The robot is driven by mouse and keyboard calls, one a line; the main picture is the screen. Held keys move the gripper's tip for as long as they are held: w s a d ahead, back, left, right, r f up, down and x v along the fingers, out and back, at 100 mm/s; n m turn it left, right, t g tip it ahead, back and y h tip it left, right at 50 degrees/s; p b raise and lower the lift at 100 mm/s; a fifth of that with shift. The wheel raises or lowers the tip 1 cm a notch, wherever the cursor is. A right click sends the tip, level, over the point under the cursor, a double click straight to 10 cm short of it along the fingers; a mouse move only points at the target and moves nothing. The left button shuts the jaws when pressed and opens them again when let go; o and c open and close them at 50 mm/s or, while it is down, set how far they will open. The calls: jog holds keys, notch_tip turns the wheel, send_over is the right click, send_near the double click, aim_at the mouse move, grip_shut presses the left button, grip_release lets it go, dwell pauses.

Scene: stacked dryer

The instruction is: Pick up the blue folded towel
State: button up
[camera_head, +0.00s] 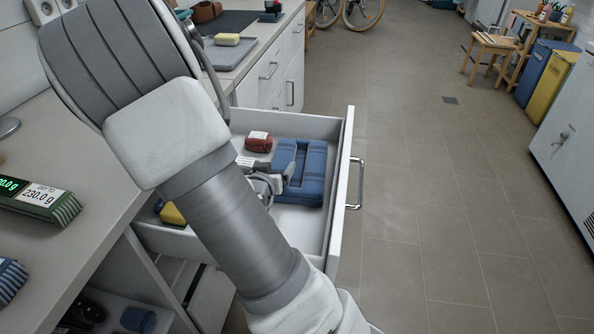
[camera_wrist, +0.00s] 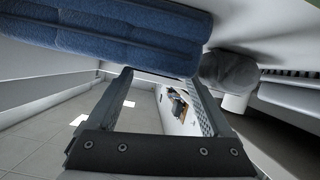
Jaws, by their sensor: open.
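The blue folded towel (camera_head: 314,178) lies in the open drawer, toward its front panel, in the head view. In the wrist view the towel (camera_wrist: 105,36) fills the upper left, beyond my fingertips. My gripper (camera_head: 286,166) is down in the drawer at the towel's left side, partly hidden behind my arm. In the wrist view my gripper (camera_wrist: 158,76) has its two fingers spread with nothing held between them. The fingertips look close to the towel's edge; I cannot tell whether they touch it.
The drawer (camera_head: 346,190) has a metal handle (camera_head: 355,184). A red item (camera_head: 258,141) and a yellow item (camera_head: 172,214) also lie in it. A dark grey rounded thing (camera_wrist: 230,70) is right of the towel.

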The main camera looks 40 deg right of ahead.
aim_at(280, 163)
jog(key=b+x, duration=0.2)
jog(key=x, duration=0.2)
jog(key=shift+d+f, duration=0.3)
jog(key=shift+d, duration=0.05)
jog(key=shift+w+d, duration=0.15)
jog(key=shift+w, duration=0.1)
jog(key=shift+c, duration=0.2)
jog(key=shift+r, duration=0.1)
grip_shut()
